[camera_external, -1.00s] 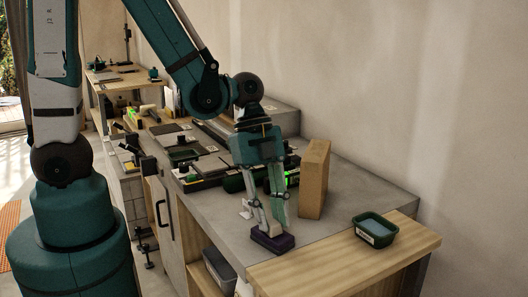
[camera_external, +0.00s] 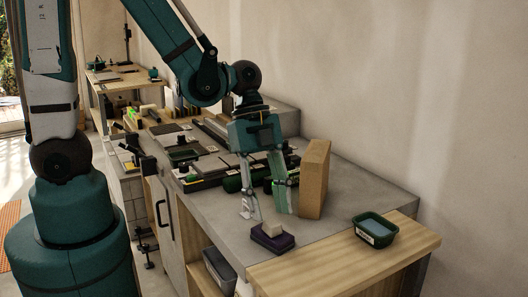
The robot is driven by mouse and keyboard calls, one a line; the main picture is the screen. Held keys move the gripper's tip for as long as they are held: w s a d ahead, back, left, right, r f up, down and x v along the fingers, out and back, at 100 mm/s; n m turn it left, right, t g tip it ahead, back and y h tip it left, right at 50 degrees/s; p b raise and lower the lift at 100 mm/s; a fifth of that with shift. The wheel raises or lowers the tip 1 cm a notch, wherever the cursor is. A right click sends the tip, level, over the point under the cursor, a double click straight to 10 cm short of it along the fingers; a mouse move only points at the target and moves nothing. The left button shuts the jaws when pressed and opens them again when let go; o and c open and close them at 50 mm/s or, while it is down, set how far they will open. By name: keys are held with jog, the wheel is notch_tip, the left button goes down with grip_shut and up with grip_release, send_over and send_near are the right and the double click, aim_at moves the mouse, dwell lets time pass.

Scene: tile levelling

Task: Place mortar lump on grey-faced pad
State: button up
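A small pale lump (camera_external: 272,229), which looks like the mortar lump, rests on top of a dark purple pad (camera_external: 274,243) near the front edge of the grey counter. Whether the pad has a grey face cannot be told, as the lump covers part of its top. My gripper (camera_external: 266,213) is open and empty, just behind and above the lump. Its two fingers are spread apart and do not appear to touch the lump.
A tan upright block (camera_external: 314,180) stands close to the right of my gripper. A green tray (camera_external: 376,231) with blue-grey content sits to the right by the wooden ledge (camera_external: 340,265). Dark tools and green-lit items crowd the counter behind. The counter (camera_external: 345,207) between block and tray is clear.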

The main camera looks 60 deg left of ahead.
jog(key=p+v, duration=0.1)
jog(key=v, duration=0.8)
jog(key=shift+r, duration=0.2)
jog(key=shift+a+r, duration=0.1)
jog(key=shift+a, duration=0.1)
dwell(0.5)
jog(key=s+a+r+n+t+y, duration=0.1)
jog(key=a+r+n+t+y, duration=0.3)
jog(key=a+r+n+t, duration=0.3)
jog(key=a+r+n, duration=0.5)
jog(key=a+n, duration=0.2)
jog(key=n, duration=0.4)
jog(key=shift+a+r, duration=0.3)
